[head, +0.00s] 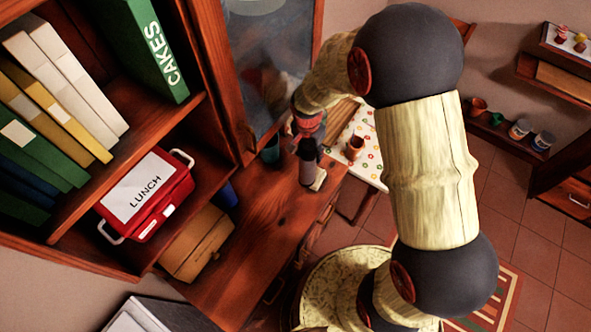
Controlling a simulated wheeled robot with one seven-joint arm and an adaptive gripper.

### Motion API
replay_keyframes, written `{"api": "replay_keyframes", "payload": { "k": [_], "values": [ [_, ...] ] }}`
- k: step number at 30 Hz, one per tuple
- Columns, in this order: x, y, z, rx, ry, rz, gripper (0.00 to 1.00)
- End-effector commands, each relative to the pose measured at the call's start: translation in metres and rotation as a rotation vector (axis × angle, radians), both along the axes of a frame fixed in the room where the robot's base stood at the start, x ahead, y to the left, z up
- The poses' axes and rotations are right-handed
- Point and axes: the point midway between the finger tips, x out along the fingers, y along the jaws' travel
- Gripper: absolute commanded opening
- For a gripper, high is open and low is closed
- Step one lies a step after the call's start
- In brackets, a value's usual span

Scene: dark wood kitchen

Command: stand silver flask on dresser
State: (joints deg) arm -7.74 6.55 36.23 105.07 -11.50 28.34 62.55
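The dresser has a brown wooden top (262,228) that runs through the middle of the head view, below its open shelves. A small grey cylinder with a dark upper part, which looks like the silver flask (306,172), is upright at the right part of the dresser top. My gripper (311,152) is at the end of my arm, right at this cylinder. The fingers are small and dark here, so I cannot tell whether they are closed on it. I also cannot tell whether its base touches the wood.
A teal cup (270,150) stands just left of the flask. A red lunch box (147,194) and binders (60,90) fill the shelves at left. A glass cabinet door (262,70) hangs open behind. A table with a dotted cloth (374,150) and brown cup (354,147) stands beyond.

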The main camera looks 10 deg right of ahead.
Motion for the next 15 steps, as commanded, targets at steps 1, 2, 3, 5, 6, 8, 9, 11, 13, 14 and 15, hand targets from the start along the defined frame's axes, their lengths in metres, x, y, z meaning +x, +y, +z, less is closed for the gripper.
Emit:
{"api": "replay_keyframes", "payload": {
  "k": [1, 2, 3, 5, 6, 8, 9, 11, 13, 14, 15],
  "values": [
    [-0.003, 0.007, -0.01, -0.001, 0.005, 0.003, 0.0],
    [-0.004, 0.011, -0.015, -0.001, 0.004, 0.004, 0.0],
    [-0.006, 0.016, -0.021, -0.001, 0.004, 0.004, 0.0],
    [-0.007, 0.023, -0.03, -0.001, 0.002, 0.002, 0.0],
    [-0.008, 0.026, -0.034, 0.0, 0.002, 0.002, 0.0],
    [-0.009, 0.03, -0.04, 0.0, 0.002, 0.003, 0.0],
    [-0.01, 0.032, -0.043, -0.001, 0.001, 0.002, 0.0],
    [-0.01, 0.034, -0.045, 0.0, 0.0, 0.0, 0.0],
    [-0.01, 0.036, -0.047, 0.0, 0.0, -0.001, 0.0],
    [-0.011, 0.037, -0.048, 0.0, 0.0, 0.0, 0.0],
    [-0.011, 0.039, -0.051, -0.001, 0.001, 0.001, 0.0]
  ]
}}
